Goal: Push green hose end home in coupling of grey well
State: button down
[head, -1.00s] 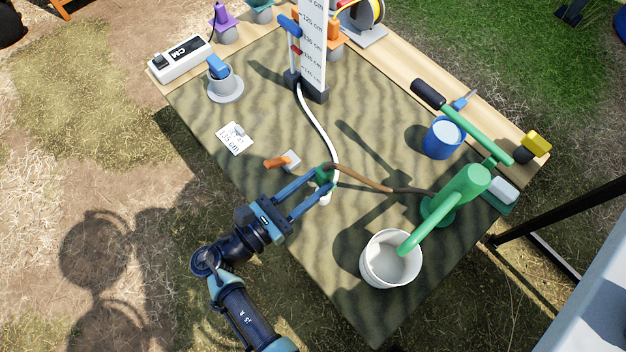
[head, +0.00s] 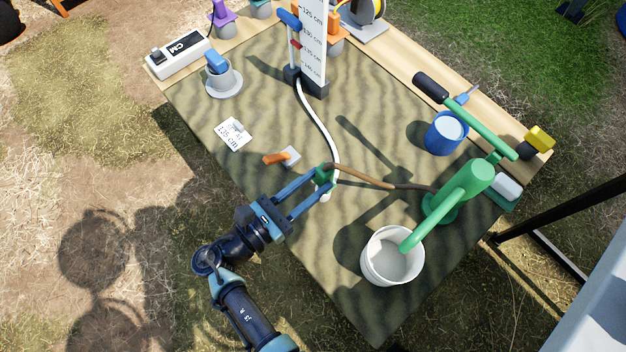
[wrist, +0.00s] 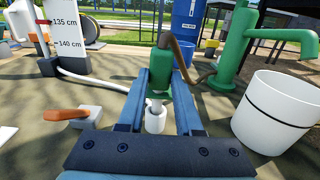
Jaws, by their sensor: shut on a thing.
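My gripper (head: 303,193) is shut on the green hose end (wrist: 152,94), which also shows in the head view (head: 323,174). The hose end is roughly upright, with its brown hose (head: 365,179) leaving the top towards the green pump. Directly below it stands a short pale grey-white coupling (wrist: 155,119), joined to a white tube (head: 319,124). A narrow pale stem shows between the green body and the coupling's rim. The green body is above the rim; how deep the stem sits is unclear. A grey well-like pot (head: 223,80) with a blue top stands at the back left.
An orange-handled valve (head: 281,157) lies close left of my gripper. The green pump (head: 463,190) and white bucket (head: 392,258) stand to the right. A blue cup (head: 446,133) and measuring board (head: 312,45) are farther back. The front left tabletop is clear.

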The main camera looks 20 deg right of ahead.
jog(key=shift+f+b, duration=0.9)
jog(key=shift+f, duration=0.4)
jog(key=c, duration=0.5)
grip_release()
jog(key=p+v, duration=0.2)
jog(key=v, duration=1.1)
